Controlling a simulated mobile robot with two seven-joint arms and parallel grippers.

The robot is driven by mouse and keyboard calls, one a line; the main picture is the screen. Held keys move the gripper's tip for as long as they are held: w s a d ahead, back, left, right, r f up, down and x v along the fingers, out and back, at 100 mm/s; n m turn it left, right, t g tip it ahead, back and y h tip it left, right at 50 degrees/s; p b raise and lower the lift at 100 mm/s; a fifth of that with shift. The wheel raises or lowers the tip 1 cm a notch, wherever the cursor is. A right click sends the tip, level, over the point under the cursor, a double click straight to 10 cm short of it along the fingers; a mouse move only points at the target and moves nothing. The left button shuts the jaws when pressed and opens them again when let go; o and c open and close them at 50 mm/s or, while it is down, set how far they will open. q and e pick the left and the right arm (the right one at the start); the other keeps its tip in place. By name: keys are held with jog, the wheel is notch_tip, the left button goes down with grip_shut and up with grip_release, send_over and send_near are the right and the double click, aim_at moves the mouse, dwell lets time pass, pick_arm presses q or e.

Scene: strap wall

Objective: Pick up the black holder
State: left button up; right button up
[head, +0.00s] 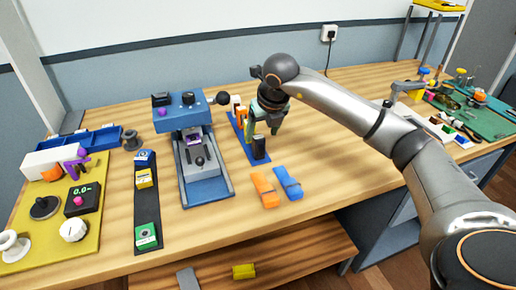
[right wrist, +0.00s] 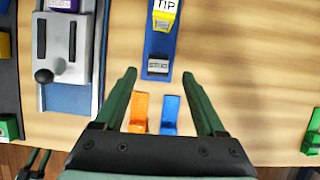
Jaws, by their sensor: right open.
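The black holder (head: 259,147) stands upright at the near end of a blue strip on the workbench in the head view. In the right wrist view a dark block with a pale label (right wrist: 158,66), which looks like the same holder, sits at the strip's near end. My right gripper (head: 263,130) is above the strip, pointing down, open and empty. In the right wrist view its green fingers (right wrist: 159,74) are spread to either side of the holder, which is ahead between the tips. Dark finger-like parts (right wrist: 33,162) at the lower left may be my left gripper.
A yellow block labelled TIP (right wrist: 164,14) is farther along the strip. Orange (head: 265,190) and blue (head: 288,183) pieces lie nearer the bench edge. A blue-grey press (head: 201,165) stands left.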

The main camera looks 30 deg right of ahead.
aim_at(259, 138)
jog(key=x, duration=0.5)
jog(key=shift+w+f, duration=0.15)
jog(key=shift+f, duration=0.2)
jog(key=shift+a, duration=0.1)
jog(key=shift+c, duration=0.3)
grip_shut()
jog(key=shift+r, duration=0.1)
